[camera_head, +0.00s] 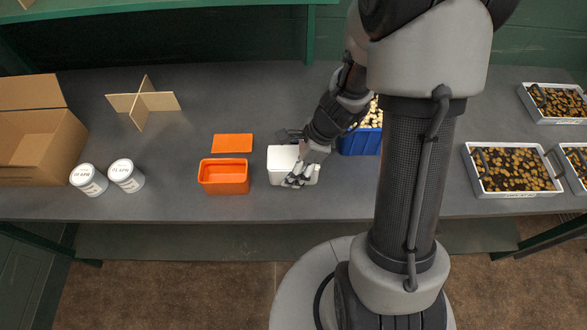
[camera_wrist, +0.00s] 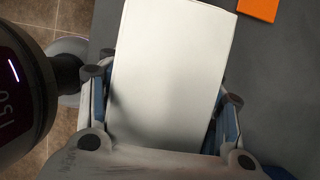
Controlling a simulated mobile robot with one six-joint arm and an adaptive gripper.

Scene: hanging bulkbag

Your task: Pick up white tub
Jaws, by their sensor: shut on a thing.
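The white tub (camera_head: 281,158) is a rectangular box on the grey table, near its front edge, in the head view. In the wrist view the white tub (camera_wrist: 172,65) fills the middle between my fingers. My gripper (camera_head: 298,164) comes in from the right and is shut on the tub, with one finger at its near side and one at its far side. In the wrist view my gripper (camera_wrist: 165,110) has a finger on each side of the tub. The gripper and wrist hide part of the tub. I cannot tell whether it is lifted off the table.
An orange open tub (camera_head: 224,178) and an orange lid (camera_head: 232,143) lie just left. A blue bin (camera_head: 360,143) stands to the right, partly behind my arm. White jars (camera_head: 126,175), a cardboard box (camera_head: 40,140) and a wooden divider (camera_head: 143,102) are further left. White trays (camera_head: 512,190) are far right.

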